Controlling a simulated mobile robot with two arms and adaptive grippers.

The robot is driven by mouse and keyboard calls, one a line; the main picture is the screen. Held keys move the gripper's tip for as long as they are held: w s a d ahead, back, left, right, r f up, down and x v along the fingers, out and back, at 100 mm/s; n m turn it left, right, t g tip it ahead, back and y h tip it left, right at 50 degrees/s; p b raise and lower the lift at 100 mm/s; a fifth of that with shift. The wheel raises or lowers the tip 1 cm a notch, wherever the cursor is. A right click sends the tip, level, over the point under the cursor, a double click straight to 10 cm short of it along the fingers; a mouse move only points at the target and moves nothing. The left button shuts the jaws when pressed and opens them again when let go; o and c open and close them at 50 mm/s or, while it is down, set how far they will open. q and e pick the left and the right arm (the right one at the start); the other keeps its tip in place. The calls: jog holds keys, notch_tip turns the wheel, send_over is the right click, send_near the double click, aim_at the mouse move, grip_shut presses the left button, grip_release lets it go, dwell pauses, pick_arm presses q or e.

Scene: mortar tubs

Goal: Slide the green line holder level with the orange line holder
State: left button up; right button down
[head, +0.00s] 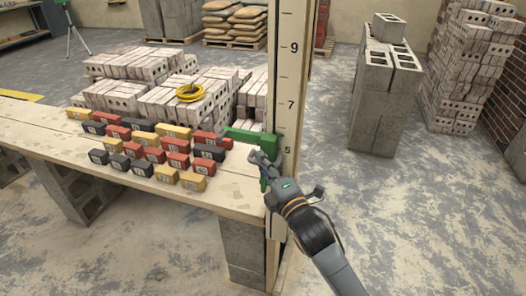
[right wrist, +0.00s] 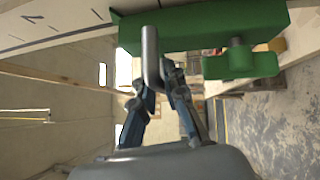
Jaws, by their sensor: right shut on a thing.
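The green line holder (head: 248,136) sits on the pale upright post (head: 289,75) marked with numbers, close to the 5, just beyond the table's right end. My right gripper (head: 262,160) is at the holder's near side. There my right gripper (right wrist: 158,82) is shut on this bar. I see no orange line holder in either view. My left gripper is not in view.
A wooden table (head: 235,195) on grey blocks holds several red, yellow and black bricks left of the post. Pale brick stacks with a yellow coil (head: 190,93) stand behind it. A grey block stack (head: 385,95) stands right of the post; the floor between is clear.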

aim_at(263, 177)
notch_tip(263, 177, down, 5)
jog(key=shift+b, duration=0.8)
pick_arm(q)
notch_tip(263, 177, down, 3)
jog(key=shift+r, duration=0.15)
pick_arm(e)
jog(key=shift+r, duration=0.1)
jog(key=c, duration=1.4)
grip_release()
jog(key=shift+o, duration=0.2)
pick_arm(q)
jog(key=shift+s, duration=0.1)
pick_arm(e)
jog(key=v, duration=1.2)
jog(key=shift+d, duration=0.1)
